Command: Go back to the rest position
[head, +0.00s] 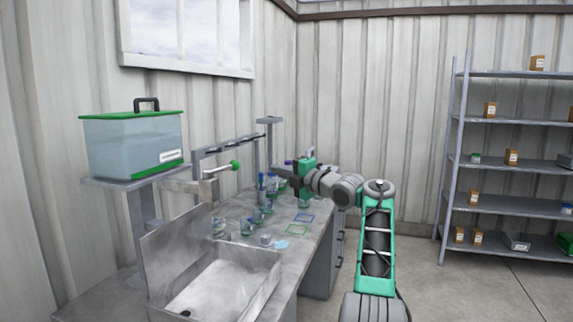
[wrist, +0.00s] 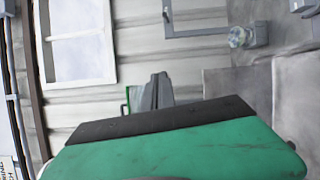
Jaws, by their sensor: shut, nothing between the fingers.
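My gripper (head: 281,170) is at the end of my green and grey arm, raised over the back part of the workbench (head: 312,236) and pointing left. Its jaws are small in the head view, and I see nothing held in them. In the wrist view the green and black gripper body fills the lower part, and the grey fingers (wrist: 152,92) stick out beyond it, close together. The arm reaches in from the right over the bench, clear of its top.
A clear tote with a green lid (head: 132,143) stands on a raised shelf at the left. A metal sink (head: 215,285) is at the bench's front. Several glass vessels (head: 247,226) stand along the bench below my gripper. A shelf rack (head: 515,142) is at the right; the floor before it is free.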

